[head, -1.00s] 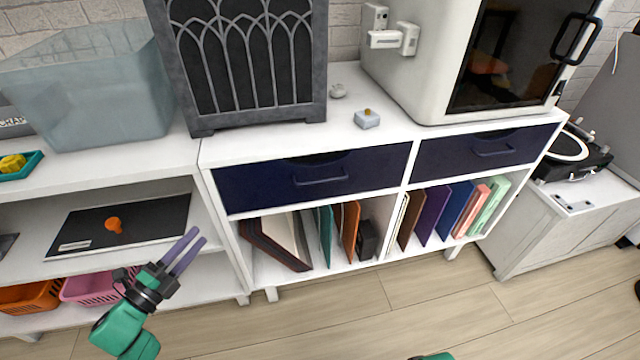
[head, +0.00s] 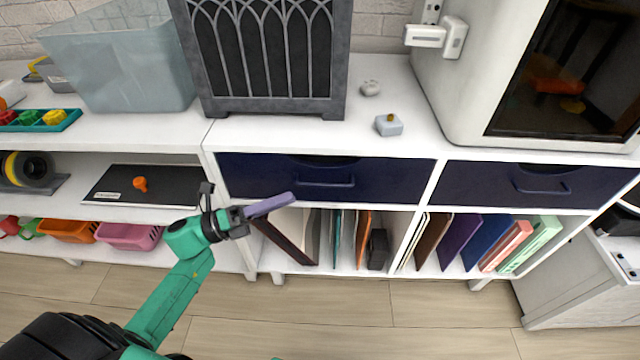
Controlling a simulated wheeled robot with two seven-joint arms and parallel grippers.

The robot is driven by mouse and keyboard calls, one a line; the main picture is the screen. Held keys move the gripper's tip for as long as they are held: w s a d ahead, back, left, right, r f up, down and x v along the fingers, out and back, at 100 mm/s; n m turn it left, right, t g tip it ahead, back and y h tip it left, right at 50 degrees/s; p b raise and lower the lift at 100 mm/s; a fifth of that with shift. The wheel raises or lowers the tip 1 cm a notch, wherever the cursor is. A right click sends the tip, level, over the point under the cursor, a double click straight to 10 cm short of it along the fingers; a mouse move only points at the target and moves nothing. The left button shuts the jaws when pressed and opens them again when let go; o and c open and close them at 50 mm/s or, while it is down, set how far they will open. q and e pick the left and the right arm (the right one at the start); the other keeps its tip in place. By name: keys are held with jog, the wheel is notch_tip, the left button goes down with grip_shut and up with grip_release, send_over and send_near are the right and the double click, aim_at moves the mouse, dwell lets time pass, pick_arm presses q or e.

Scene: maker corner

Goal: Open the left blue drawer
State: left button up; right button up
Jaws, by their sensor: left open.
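The left blue drawer (head: 270,179) is dark navy and sits shut in the white cabinet, below its top. Its bar handle (head: 325,182) is dark and runs level across the front. My left gripper (head: 292,199) is open and empty. It is in front of the drawer's lower left part, left of and a little below the handle, and apart from it. Its fingers point right and overlap in this view. The right blue drawer (head: 530,187) is also shut. My right gripper is not in view.
Books and folders (head: 340,238) stand in the cubbies under the drawers. A grey arched panel (head: 270,105), a small light-blue block (head: 389,125) and a white machine (head: 470,95) stand on top. An open shelf with a pink basket (head: 128,236) is at left. The floor in front is clear.

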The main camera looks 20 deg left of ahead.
aim_at(317, 186)
pick_arm(q)
jog(key=x, duration=0.8)
grip_shut()
dwell(1.0)
